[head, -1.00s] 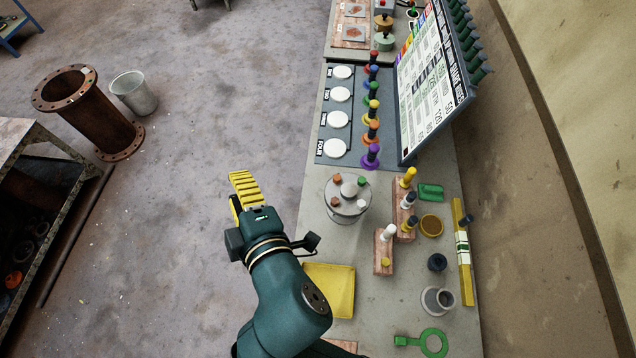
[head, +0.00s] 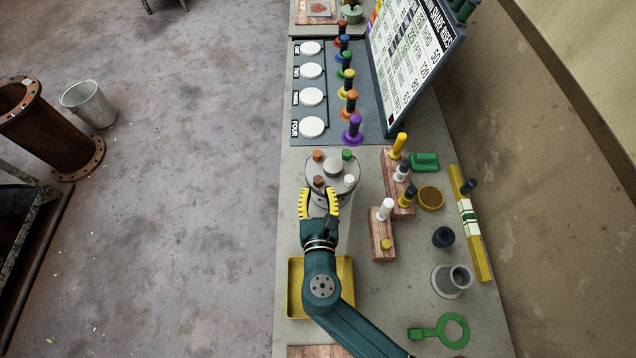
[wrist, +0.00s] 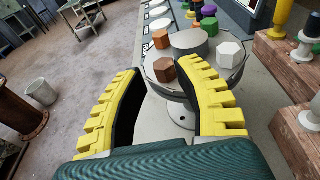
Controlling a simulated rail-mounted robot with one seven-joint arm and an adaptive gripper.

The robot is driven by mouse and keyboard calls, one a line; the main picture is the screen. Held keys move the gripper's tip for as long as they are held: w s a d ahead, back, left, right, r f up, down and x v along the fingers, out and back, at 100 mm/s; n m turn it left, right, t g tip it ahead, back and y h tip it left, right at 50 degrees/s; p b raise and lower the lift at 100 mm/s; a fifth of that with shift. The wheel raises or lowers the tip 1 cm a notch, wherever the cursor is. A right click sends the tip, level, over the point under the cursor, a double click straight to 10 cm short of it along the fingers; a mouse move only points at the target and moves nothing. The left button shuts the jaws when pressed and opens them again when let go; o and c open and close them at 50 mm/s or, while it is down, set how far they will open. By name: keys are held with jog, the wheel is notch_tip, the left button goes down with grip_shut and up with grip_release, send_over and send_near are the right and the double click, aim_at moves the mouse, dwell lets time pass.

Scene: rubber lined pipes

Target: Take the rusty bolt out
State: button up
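A round grey flange stand (head: 344,192) on the bench carries several hex bolts around a plain central hub (head: 333,168). Two bolts are rust-brown: a near-left one (head: 318,181) and a far-left one (head: 317,155). A green bolt (head: 346,154) is far right and a white bolt (head: 349,180) near right. My gripper (head: 319,195) is open and empty, its yellow fingers at the stand's near side. In the wrist view, the near rust-brown bolt (wrist: 164,70) appears between and just beyond the fingertips, not gripped; the white bolt (wrist: 230,54) is beyond the right finger.
A yellow tray (head: 295,290) lies under my arm. Wooden blocks with yellow, white and dark pegs (head: 382,236) stand right of the flange. Coloured knobs (head: 352,130) and white discs (head: 312,127) are behind it. A grey cup (head: 451,281) and green ring tool (head: 452,331) are front right.

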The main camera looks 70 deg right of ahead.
aim_at(318, 184)
jog(key=x, duration=0.2)
jog(key=f+b+x, duration=0.1)
jog(key=x, duration=0.2)
jog(key=shift+s+f, duration=0.1)
jog(key=shift+s, duration=0.05)
jog(key=shift+d, duration=0.25)
jog(key=shift+c, duration=0.3)
grip_shut()
